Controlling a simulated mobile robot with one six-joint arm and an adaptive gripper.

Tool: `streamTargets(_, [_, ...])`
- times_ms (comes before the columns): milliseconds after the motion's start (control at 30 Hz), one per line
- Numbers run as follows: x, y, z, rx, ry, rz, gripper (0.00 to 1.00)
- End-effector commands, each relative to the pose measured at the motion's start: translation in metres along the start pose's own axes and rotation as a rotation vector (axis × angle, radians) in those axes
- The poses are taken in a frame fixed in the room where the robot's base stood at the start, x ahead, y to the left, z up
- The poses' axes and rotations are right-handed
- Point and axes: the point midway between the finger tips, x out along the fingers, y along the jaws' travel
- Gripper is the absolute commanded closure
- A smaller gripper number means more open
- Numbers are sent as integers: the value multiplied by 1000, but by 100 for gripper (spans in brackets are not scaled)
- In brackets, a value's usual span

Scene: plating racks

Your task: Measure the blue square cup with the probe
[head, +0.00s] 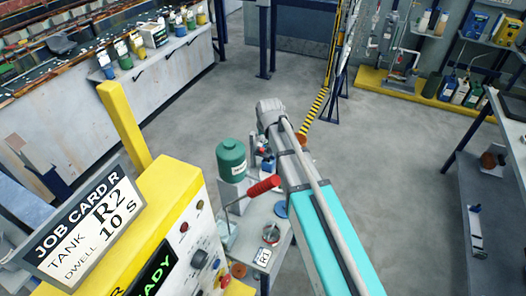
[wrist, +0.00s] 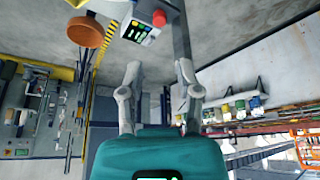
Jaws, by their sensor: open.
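A blue cup (wrist: 254,102) also shows at the right of the wrist view. They are too small for me to tell which is square. I cannot identify the probe with certainty; a red-handled tool (head: 263,187) shows beside my arm. My gripper (wrist: 158,76) is open and empty in the wrist view, away from the cups. Its fingers cannot be made out in the head view.
A yellow console (head: 165,215) with a job card (head: 88,228) fills the lower left. A green jar (head: 231,160) stands by a cluttered small table near my arm. Shelves (head: 480,150) stand at the right. The grey floor (head: 390,135) between is clear.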

Motion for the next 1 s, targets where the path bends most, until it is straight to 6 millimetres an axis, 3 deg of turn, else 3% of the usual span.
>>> streamTargets(1000, [87, 2, 1, 2, 0, 1, 56])
